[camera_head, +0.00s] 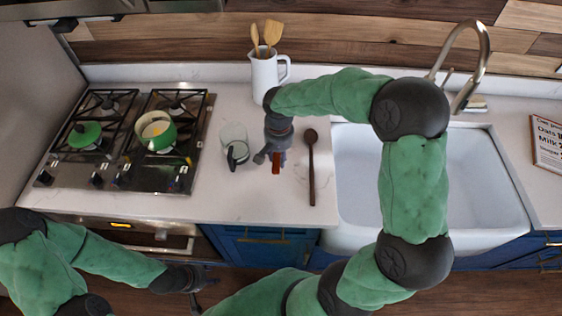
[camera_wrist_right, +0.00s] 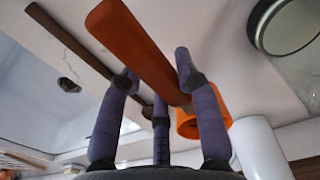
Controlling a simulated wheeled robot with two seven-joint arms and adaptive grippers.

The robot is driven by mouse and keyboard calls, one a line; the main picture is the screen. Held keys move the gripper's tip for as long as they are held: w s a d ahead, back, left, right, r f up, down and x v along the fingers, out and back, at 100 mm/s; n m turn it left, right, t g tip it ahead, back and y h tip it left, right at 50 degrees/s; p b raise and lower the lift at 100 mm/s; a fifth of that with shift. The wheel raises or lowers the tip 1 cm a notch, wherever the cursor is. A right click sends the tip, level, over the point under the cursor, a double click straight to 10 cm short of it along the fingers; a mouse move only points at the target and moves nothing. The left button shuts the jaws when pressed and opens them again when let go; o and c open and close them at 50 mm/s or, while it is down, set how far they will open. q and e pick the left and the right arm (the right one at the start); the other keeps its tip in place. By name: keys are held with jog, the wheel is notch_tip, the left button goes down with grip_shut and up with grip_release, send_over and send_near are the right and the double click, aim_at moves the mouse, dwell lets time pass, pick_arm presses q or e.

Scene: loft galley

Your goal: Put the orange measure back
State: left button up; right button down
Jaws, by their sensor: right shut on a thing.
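The orange measure (camera_wrist_right: 140,52) is held in my right gripper (camera_wrist_right: 158,85), with the fingers closed around its long flat handle. Its round orange cup (camera_wrist_right: 210,118) shows behind the right finger. In the head view my right gripper (camera_head: 274,158) is over the counter, and only a small orange-red end of the measure (camera_head: 276,167) shows below it. I cannot tell the gap between the measure and the counter. My left gripper (camera_head: 203,285) hangs low in front of the oven, away from the counter objects; its fingers are too small to read.
A dark-rimmed jar (camera_head: 238,153) stands just left of my right gripper. A wooden spoon (camera_head: 311,165) lies to its right, before the sink (camera_head: 355,190). A white jug (camera_head: 264,75) with wooden utensils stands behind. The hob (camera_head: 130,140) bears a green pot (camera_head: 156,131).

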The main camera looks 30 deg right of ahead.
jog(key=shift+w+d+f, duration=0.15)
jog(key=shift+d+f, duration=0.15)
jog(key=shift+w+d+f+b, duration=0.1)
jog(key=shift+d+f+b, duration=0.1)
jog(key=shift+f, duration=0.75)
jog(key=shift+d+f+b, duration=0.1)
jog(key=shift+f+b, duration=0.05)
jog(key=shift+f, duration=0.75)
jog(key=shift+a, duration=0.1)
jog(key=shift+f, duration=0.15)
jog(key=c, duration=0.9)
grip_release()
